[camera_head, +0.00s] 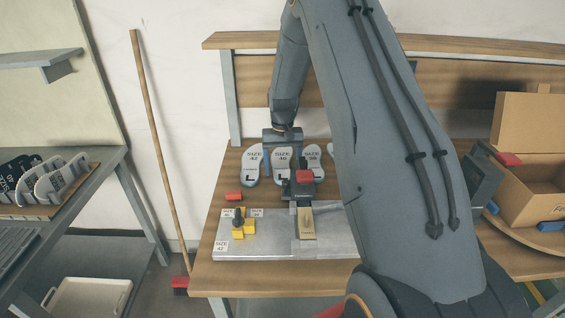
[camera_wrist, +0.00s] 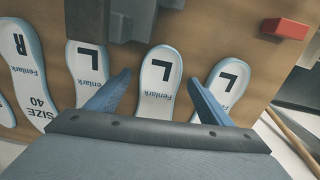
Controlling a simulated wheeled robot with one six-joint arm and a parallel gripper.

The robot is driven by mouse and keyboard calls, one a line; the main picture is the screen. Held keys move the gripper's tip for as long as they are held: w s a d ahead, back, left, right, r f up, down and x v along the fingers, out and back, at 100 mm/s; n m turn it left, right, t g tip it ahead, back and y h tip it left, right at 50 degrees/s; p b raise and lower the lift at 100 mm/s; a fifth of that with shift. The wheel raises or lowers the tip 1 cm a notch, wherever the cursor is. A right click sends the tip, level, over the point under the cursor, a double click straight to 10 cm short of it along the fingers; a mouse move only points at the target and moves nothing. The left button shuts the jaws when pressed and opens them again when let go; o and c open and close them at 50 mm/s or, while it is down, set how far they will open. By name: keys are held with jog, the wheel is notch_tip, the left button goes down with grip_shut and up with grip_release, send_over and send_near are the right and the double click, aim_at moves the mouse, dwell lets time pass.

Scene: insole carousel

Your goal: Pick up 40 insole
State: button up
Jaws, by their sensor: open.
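The insole marked SIZE 40 (camera_head: 282,155) stands in the middle of a row at the back of the workbench in the head view. My gripper (camera_head: 282,168) is over this insole, with its jaws open. In the wrist view, my gripper (camera_wrist: 160,78) has one finger on each side of a white, blue-edged insole marked L (camera_wrist: 158,85); whether the fingers touch it I cannot tell. Its size mark is hidden there. An insole marked R and SIZE 40 (camera_wrist: 20,70) shows at the left of the wrist view.
A SIZE 42 insole (camera_head: 252,165) and another insole (camera_head: 313,160) flank it closely. A clamp-like device with a red top (camera_head: 303,177) stands in front, above a metal plate (camera_head: 270,250). A red block (camera_head: 233,196) lies at left. A side shelf (camera_head: 45,185) holds several insoles.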

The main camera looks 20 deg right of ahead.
jog(key=shift+f, duration=0.2)
jog(key=c, duration=1.2)
jog(key=shift+o, duration=0.2)
jog(key=shift+r, duration=0.15)
